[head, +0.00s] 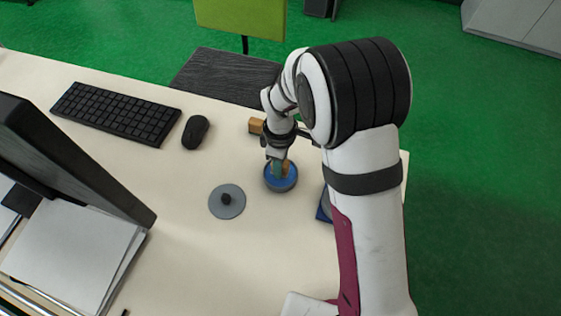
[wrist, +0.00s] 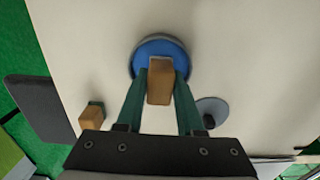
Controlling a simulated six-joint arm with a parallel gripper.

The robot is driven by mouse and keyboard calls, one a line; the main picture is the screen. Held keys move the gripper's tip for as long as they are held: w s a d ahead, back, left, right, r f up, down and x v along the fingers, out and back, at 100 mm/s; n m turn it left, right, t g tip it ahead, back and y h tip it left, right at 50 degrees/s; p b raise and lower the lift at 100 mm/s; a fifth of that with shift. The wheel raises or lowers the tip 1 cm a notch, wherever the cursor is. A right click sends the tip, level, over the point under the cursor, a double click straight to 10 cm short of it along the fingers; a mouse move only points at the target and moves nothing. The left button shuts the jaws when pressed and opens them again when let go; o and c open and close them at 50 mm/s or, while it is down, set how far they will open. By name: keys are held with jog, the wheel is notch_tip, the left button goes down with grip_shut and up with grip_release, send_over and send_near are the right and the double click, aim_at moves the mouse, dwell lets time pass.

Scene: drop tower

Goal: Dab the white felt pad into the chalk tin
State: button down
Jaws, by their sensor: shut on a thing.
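My gripper (head: 279,166) is shut on a wooden block (wrist: 160,82), its green fingers on either side of it. The block is at the round blue tin (head: 283,186), over the tin's opening in both views. The tin (wrist: 150,48) stands on the table. The block's lower end is hidden, so I cannot see a white felt face or whether it touches the tin's contents. A grey disc lid with a dark knob (head: 227,201) lies beside the tin, also in the wrist view (wrist: 213,108).
A second wooden block (head: 256,126) with a dark end stands behind the gripper. A blue object (head: 324,206) is partly hidden by my arm. A mouse (head: 195,132), keyboard (head: 116,113), monitor (head: 70,150) and papers (head: 70,250) occupy the left. The table front is clear.

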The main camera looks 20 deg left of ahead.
jog(key=shift+f, duration=0.55)
dwell(1.2)
jog(key=shift+r, duration=3.55)
